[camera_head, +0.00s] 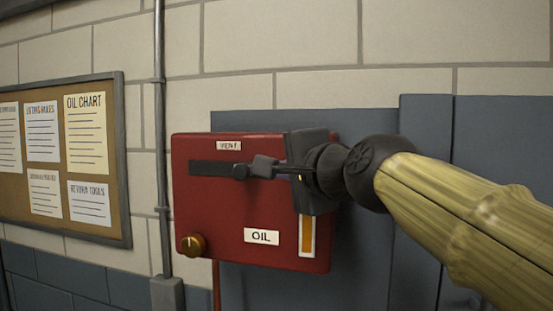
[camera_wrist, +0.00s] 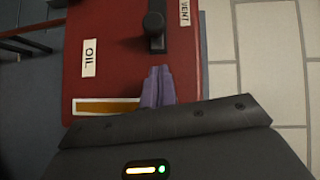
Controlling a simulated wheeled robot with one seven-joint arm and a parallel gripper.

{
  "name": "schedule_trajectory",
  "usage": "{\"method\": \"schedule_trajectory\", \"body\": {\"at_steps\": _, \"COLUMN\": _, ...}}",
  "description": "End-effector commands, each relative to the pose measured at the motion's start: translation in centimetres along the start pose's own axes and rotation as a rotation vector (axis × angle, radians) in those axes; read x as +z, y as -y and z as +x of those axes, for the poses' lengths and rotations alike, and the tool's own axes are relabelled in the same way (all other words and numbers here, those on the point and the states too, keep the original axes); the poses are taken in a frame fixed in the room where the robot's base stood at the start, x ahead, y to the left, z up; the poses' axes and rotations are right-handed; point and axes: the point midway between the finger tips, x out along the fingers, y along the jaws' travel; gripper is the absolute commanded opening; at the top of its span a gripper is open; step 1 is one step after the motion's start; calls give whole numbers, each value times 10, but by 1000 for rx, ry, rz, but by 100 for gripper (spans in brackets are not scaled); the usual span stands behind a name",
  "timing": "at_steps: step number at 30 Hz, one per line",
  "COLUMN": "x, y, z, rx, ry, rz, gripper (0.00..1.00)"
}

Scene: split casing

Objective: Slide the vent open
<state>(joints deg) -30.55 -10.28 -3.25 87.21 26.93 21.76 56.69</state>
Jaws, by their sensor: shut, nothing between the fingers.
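The red casing (camera_head: 215,220) is fixed to the wall and carries a VENT label (camera_head: 229,145) above a dark horizontal slot (camera_head: 207,168). A small black vent knob (camera_head: 240,171) stands out at the right part of the slot; it also shows in the wrist view (camera_wrist: 154,24). My gripper (camera_head: 264,166) is just right of the knob, its fingers together and empty. In the wrist view the closed fingers (camera_wrist: 157,72) point toward the knob, with a gap between. The back of my gripper hides the casing's upper right corner in the head view.
The casing also bears an OIL label (camera_head: 262,236), an orange gauge strip (camera_head: 307,237) and a brass dial (camera_head: 193,245). A vertical pipe (camera_head: 160,120) and a notice board (camera_head: 117,160) are to the left. The casing's face left of the knob is clear.

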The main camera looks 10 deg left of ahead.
Motion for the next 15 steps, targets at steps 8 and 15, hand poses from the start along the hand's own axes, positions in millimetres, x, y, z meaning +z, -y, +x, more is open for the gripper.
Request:
{"method": "schedule_trajectory", "body": {"at_steps": 8, "x": 22, "y": 3, "z": 26, "rx": 3, "ry": 0, "rz": 0, "gripper": 0}}
{"method": "schedule_trajectory", "body": {"at_steps": 15, "x": 28, "y": 0, "z": 31, "rx": -1, "ry": 0, "rz": 0, "gripper": 0}}
